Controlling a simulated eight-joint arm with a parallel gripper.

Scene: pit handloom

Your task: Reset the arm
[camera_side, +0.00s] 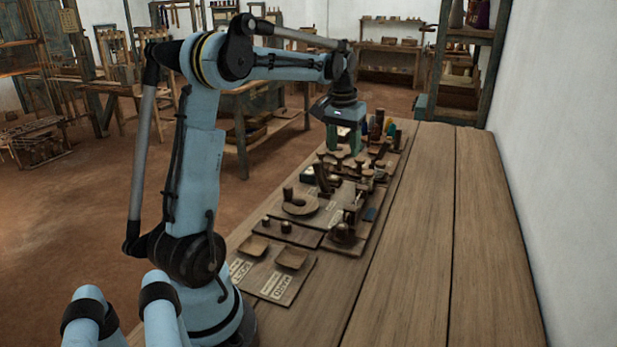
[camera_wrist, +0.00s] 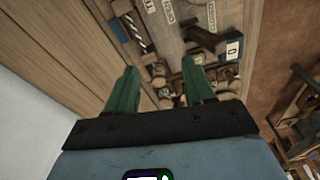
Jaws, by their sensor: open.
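My gripper (camera_side: 344,143) is at the far end of my blue arm, pointing down over the far part of the wooden workbench (camera_side: 415,230). In the wrist view, its two green fingers (camera_wrist: 160,66) stand apart with nothing held between them. Small wooden pieces show beyond the gap between the fingers, on the bench below. My arm is raised and bent, reaching from the near end of the bench to the far end. Whether the fingertips touch anything on the bench cannot be told.
Wooden boards with tools and small parts line the bench's left side. Two shallow square dishes (camera_side: 291,258) sit on a labelled board at the near end. Dark bottles (camera_side: 377,125) stand close to the gripper's right. The bench's right side is bare, beside a white wall (camera_side: 560,150).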

